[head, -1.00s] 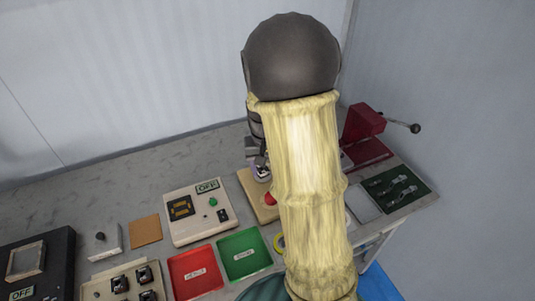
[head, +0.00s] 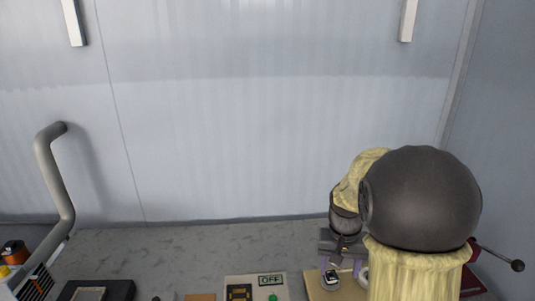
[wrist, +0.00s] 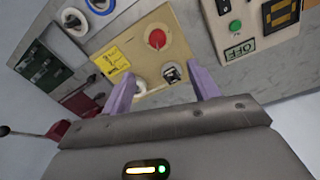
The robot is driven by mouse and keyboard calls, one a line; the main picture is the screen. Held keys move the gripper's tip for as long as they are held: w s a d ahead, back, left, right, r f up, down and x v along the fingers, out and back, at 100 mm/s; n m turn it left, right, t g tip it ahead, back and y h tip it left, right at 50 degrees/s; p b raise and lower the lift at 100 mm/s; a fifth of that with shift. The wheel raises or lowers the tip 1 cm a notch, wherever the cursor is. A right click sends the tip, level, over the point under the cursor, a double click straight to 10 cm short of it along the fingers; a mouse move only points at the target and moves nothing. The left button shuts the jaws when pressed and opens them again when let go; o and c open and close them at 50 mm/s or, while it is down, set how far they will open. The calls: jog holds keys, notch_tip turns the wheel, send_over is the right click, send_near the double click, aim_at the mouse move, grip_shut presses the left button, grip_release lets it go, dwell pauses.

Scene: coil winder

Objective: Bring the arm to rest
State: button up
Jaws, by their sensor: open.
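My gripper (wrist: 162,90) shows in the wrist view with its two purple fingers apart and nothing between them. Past the fingertips is a beige board (wrist: 145,45) with a red knob, a yellow label and a small dark-and-silver part (wrist: 172,74). In the head view my gripper (head: 342,272) is at the lower right, over the beige board (head: 316,288). My arm, in a yellow sleeve with a dark round joint, hides much of the bench there. Whether the fingers touch anything cannot be told.
A control box reading OFF (head: 255,287) stands left of the beige board. A red device with a black-knobbed lever (head: 517,265) is at the far right. A grey pipe (head: 52,180) rises at the left. The back wall (head: 260,130) bounds the bench; its rear strip (head: 200,245) is clear.

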jog(key=s+a+n+t+p, duration=0.2)
jog(key=s+a+n, duration=0.1)
jog(key=s+a, duration=0.4)
jog(key=s, duration=0.3)
jog(key=shift+a+f+n+t+y, duration=0.15)
jog(key=shift+f+n+t+y, duration=0.15)
jog(key=shift+s, duration=0.1)
jog(key=shift+c, duration=0.2)
